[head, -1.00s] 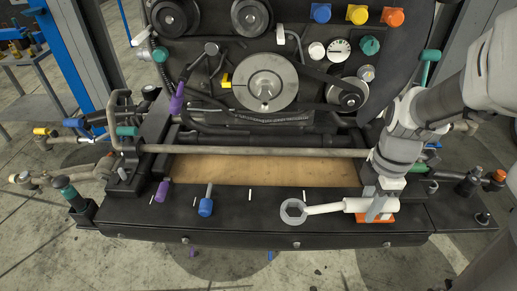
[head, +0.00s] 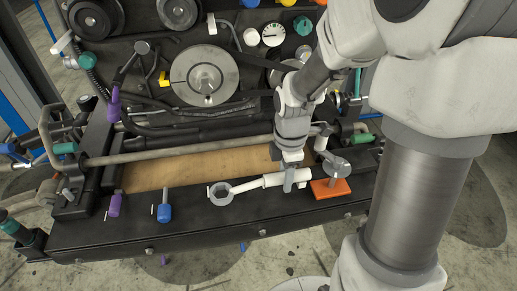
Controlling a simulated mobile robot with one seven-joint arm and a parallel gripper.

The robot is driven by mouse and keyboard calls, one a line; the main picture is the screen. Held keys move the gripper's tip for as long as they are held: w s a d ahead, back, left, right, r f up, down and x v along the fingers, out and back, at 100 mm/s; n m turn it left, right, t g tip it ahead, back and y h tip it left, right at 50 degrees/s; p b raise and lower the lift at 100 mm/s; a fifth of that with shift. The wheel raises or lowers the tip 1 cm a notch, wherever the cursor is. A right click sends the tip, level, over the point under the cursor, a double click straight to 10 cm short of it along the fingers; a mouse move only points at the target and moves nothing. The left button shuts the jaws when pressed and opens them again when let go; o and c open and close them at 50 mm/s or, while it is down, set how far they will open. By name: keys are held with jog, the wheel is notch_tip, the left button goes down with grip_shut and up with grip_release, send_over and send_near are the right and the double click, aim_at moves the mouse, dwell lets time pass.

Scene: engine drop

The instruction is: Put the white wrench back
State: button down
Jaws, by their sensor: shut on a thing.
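The white wrench (head: 247,186) has a grey ring head (head: 221,194) at its left end and a thicker white handle toward the right. It lies across the picture, over the black front ledge (head: 190,230). My gripper (head: 289,184) comes down from above and is shut on the handle near its right end. The fingers hide part of the handle. I cannot tell whether the wrench touches the ledge or is just above it.
An orange block (head: 330,188) with a grey round-topped piece (head: 333,165) stands right of my gripper. Blue-handled (head: 164,212) and purple-handled (head: 115,205) tools stand left on the ledge. The engine (head: 205,75) and a long bar (head: 180,152) lie behind. The wooden panel (head: 200,168) is bare.

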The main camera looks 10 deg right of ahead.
aim_at(272, 194)
jog(key=shift+w+a+f, duration=0.95)
jog(key=shift+w+a, duration=0.05)
jog(key=shift+a, duration=0.2)
jog(key=shift+f, duration=1.8)
jog(key=c, duration=0.5)
grip_release()
jog(key=shift+f, duration=0.1)
